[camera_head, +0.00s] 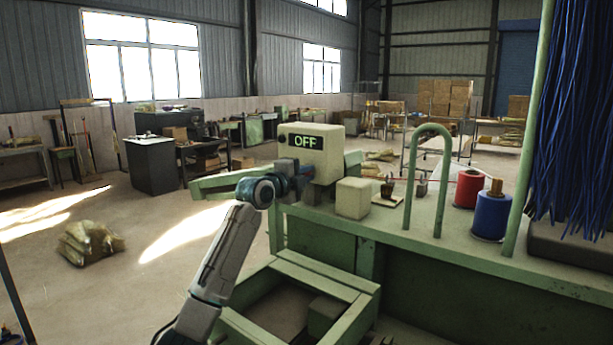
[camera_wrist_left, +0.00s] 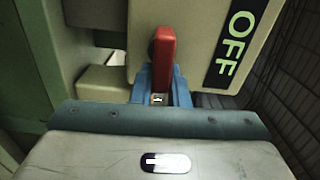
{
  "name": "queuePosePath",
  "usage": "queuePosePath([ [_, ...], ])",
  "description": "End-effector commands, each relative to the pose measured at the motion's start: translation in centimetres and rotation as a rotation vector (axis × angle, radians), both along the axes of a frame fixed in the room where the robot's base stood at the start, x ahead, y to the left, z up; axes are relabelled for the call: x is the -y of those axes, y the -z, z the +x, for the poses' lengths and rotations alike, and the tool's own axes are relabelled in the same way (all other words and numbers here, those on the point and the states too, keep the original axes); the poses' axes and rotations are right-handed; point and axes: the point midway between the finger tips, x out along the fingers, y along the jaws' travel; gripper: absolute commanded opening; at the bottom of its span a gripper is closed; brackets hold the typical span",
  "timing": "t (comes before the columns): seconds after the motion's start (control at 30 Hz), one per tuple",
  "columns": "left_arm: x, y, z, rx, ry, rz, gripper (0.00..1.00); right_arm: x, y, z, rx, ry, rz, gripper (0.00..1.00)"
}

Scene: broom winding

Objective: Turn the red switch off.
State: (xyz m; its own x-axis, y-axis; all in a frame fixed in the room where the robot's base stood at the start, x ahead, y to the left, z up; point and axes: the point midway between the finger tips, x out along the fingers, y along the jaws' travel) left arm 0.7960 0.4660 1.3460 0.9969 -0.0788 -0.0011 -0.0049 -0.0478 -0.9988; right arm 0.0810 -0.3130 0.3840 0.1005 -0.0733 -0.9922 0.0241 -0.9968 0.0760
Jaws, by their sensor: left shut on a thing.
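The red switch (camera_wrist_left: 162,58) is a lever on the face of a beige box (camera_head: 318,152). The box carries a black label with green letters reading OFF (camera_head: 306,142); the label (camera_wrist_left: 236,48) also shows at the right in the left wrist view. My left gripper (camera_head: 303,172) is at the lower left of the box. In the left wrist view its blue fingers (camera_wrist_left: 163,88) are shut on the red lever from both sides. In the head view the lever is mostly hidden by the gripper. My right gripper is not in view.
The box stands on a green machine bench (camera_head: 400,225). A smaller beige block (camera_head: 353,198), a green hoop rail (camera_head: 448,185), a red spool (camera_head: 467,189) and a blue spool (camera_head: 491,216) are to the right. A green frame (camera_head: 345,322) is below my left arm.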

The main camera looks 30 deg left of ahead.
Motion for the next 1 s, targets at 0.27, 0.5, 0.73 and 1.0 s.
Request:
queuePosePath([
  [0.27,-0.08,0.48,0.05,-0.003,-0.001,0.059,0.00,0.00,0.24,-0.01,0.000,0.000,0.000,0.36],
  [0.5,-0.10,0.38,0.04,-0.001,-0.002,0.066,0.00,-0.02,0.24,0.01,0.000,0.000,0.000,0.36],
  [0.73,-0.13,0.29,0.02,0.001,-0.002,0.067,0.22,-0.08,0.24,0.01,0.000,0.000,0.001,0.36],
  [1.0,-0.07,0.11,0.00,0.004,-0.001,0.066,0.36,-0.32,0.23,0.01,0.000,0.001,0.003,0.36],
])
